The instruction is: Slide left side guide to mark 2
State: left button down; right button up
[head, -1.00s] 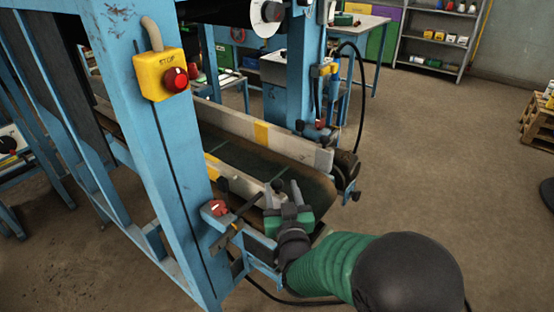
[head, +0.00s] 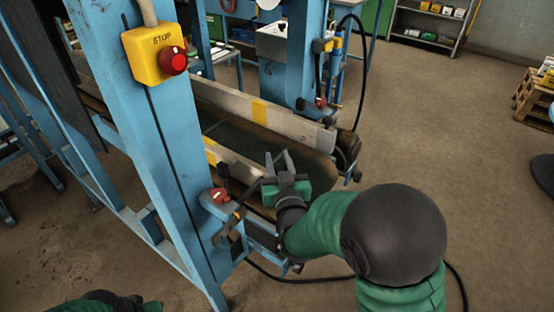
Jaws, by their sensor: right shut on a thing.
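The near side guide, which I take as the left one, is a pale rail with a yellow band (head: 224,158) along the near edge of the dark green conveyor belt (head: 236,135). My right gripper (head: 279,160), green with grey fingers, is at this rail's front end, its fingers drawn together. It is shut on a part of the guide, and the fingers and body hide the exact contact. A dark bar (head: 243,201) runs from the blue frame up to the gripper. The mark numbers cannot be read. Part of my left arm shows at the bottom left; its fingertips are out of view.
The far guide (head: 290,123), with a yellow band, runs along the belt's other side. A blue post with a yellow STOP box (head: 156,54) stands close on the left. A red clamp (head: 220,196) sits beside the dark bar.

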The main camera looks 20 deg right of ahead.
jog(key=shift+a, duration=0.1)
grip_shut()
jog(key=shift+f, duration=0.1)
dwell(0.8)
